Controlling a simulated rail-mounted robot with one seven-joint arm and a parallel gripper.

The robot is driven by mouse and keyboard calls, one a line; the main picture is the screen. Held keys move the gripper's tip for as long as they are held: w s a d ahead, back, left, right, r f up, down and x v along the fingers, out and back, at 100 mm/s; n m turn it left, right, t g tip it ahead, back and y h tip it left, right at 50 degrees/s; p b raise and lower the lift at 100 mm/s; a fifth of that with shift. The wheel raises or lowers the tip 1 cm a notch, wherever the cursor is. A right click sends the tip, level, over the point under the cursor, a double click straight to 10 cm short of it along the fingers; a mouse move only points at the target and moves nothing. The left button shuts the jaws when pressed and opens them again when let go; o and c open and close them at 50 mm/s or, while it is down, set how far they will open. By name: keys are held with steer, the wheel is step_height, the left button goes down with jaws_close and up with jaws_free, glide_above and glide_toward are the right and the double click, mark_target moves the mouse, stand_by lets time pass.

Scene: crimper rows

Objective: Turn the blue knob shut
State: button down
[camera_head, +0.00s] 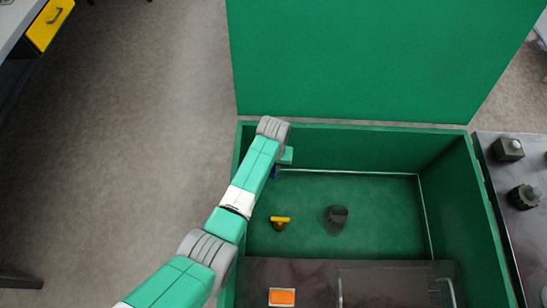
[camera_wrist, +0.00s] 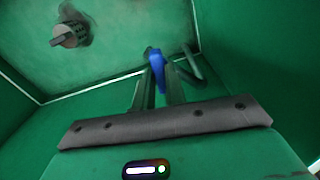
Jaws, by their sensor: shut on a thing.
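The blue knob (camera_wrist: 156,66) is in the wrist view, with its top between the tips of my gripper's two fingers. My gripper (camera_wrist: 158,82) is shut on it. In the head view only a small bit of the blue knob (camera_head: 273,174) shows beside the end of my arm, at the far left inside the green box. My arm hides the rest of the knob and the fingers there. I cannot tell how far the knob is turned.
A yellow knob (camera_head: 280,222) and a dark grey knob (camera_head: 336,218) stand on the green panel (camera_head: 385,215). Green box walls (camera_head: 480,220) surround it, and a large green board (camera_head: 350,60) rises behind. An orange button (camera_head: 282,297) is nearer.

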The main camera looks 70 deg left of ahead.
steer(key=m+p, duration=0.2)
steer(key=m, duration=0.1)
steer(key=shift+r, duration=0.15)
steer(key=m+p, duration=0.1)
steer(key=m, duration=0.4)
steer(key=m+p, duration=0.1)
steer(key=m, duration=0.3)
steer(key=shift+m+p, duration=0.35)
steer(key=shift+m, duration=2.15)
steer(key=c, duration=1.4)
jaws_free()
steer(key=shift+c, duration=0.2)
